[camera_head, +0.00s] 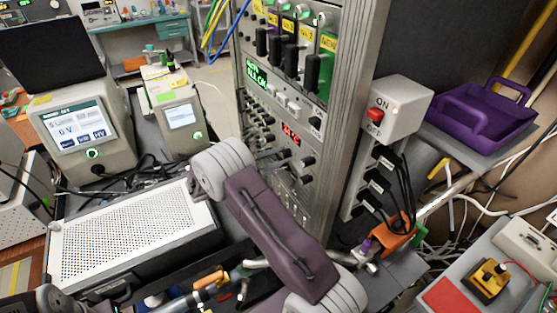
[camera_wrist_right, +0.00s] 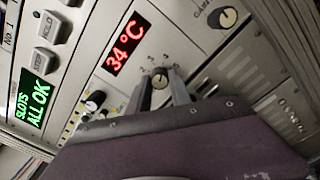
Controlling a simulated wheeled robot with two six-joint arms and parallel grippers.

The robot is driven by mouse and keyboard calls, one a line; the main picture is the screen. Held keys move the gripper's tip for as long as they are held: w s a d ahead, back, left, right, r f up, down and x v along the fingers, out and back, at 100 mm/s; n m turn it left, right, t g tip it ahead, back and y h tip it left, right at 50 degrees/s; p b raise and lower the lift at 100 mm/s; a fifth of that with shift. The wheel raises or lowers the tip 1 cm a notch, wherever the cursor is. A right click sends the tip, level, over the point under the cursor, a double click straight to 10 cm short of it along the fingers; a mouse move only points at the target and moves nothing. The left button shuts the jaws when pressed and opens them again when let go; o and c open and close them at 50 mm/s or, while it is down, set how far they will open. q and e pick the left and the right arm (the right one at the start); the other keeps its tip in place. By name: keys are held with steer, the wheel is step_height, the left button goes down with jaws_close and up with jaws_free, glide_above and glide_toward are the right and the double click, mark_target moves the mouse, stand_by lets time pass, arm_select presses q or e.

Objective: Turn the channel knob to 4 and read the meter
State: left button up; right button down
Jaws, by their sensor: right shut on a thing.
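The knob (camera_wrist_right: 160,80) is a small round dial with a pale pointer on the rack panel, with small numbers printed around it. In the right wrist view, my right gripper (camera_wrist_right: 168,88) has one finger on each side of it and is shut on it. The pointer's exact number is too small to tell. A red display (camera_wrist_right: 128,43) beside it reads 34 °C; it also shows in the head view (camera_head: 291,133). In the head view, my right gripper (camera_head: 272,157) reaches the rack front, and the knob itself is hard to make out.
A green display (camera_wrist_right: 33,97) reads "SLOTS ALL OK". Another knob (camera_wrist_right: 222,18) sits on the same panel. The rack (camera_head: 335,130) has black handles above. A grey box with a red switch (camera_head: 376,114) and a purple tray (camera_head: 480,115) stand right. A perforated case (camera_head: 130,240) lies left.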

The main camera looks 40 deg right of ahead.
steer(key=shift+r+m, duration=0.1)
steer(key=shift+m, duration=0.2)
steer(key=c, duration=1.2)
jaws_free()
steer(key=shift+o, duration=0.2)
steer(key=a+b, duration=0.1)
steer(key=a, duration=0.8)
steer(key=shift+w+b, duration=0.4)
steer(key=shift+w, duration=0.05)
